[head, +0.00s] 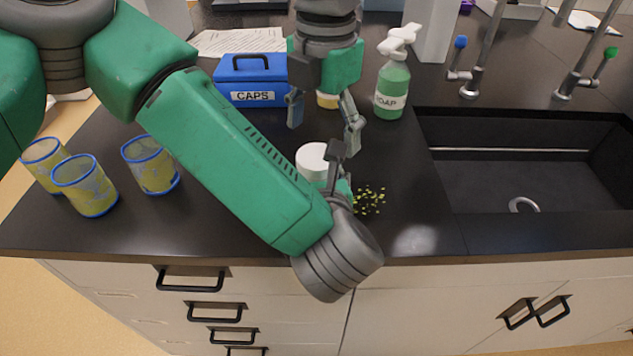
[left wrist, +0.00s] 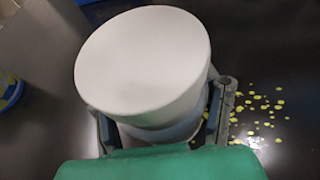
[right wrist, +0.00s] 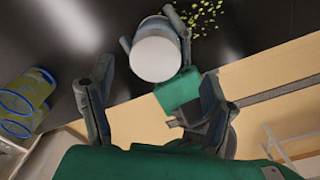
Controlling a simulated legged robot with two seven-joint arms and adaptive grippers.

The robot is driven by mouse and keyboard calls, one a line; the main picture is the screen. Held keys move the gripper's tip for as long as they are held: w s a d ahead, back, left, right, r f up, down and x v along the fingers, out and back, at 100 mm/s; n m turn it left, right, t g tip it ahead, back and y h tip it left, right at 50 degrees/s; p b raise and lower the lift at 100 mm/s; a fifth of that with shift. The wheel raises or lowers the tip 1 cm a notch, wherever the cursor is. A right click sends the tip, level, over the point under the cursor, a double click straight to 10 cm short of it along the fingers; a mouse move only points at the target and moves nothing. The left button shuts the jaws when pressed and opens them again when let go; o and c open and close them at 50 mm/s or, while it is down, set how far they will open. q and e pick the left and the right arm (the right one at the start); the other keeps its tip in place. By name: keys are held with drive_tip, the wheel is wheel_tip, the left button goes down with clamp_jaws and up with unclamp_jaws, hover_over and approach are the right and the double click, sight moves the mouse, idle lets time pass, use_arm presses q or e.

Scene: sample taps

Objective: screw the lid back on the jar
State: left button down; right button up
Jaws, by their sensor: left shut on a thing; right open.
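The white lid (head: 312,158) sits on top of the jar (left wrist: 165,134); how tightly it is seated I cannot tell. The lid fills much of the left wrist view (left wrist: 142,58) and shows from above in the right wrist view (right wrist: 156,58). My left gripper (head: 328,172) is shut around the jar below the lid, one finger on each side. The jar body is mostly hidden by the lid and the gripper. My right gripper (head: 325,118) is open and empty, pointing down above and behind the lid, apart from it. Its spread fingers (right wrist: 152,105) flank empty space.
Yellow-green bits (head: 369,199) lie scattered right of the jar. A blue CAPS box (head: 251,80) and a soap bottle (head: 391,88) stand behind. Several blue-rimmed yellow cups (head: 86,186) stand left. A sink (head: 520,175) opens at the right. My left forearm crosses the counter's front.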

sight(317, 155)
drive_tip(key=r+n, duration=0.3)
drive_tip(key=shift+a+r, duration=0.15)
drive_tip(key=shift+a, duration=0.15)
drive_tip(key=shift+f, duration=4.05)
drive_tip(key=shift+c, duration=0.5)
drive_tip(key=c, duration=1.2)
drive_tip(key=shift+o, duration=0.2)
drive_tip(key=m, duration=0.3)
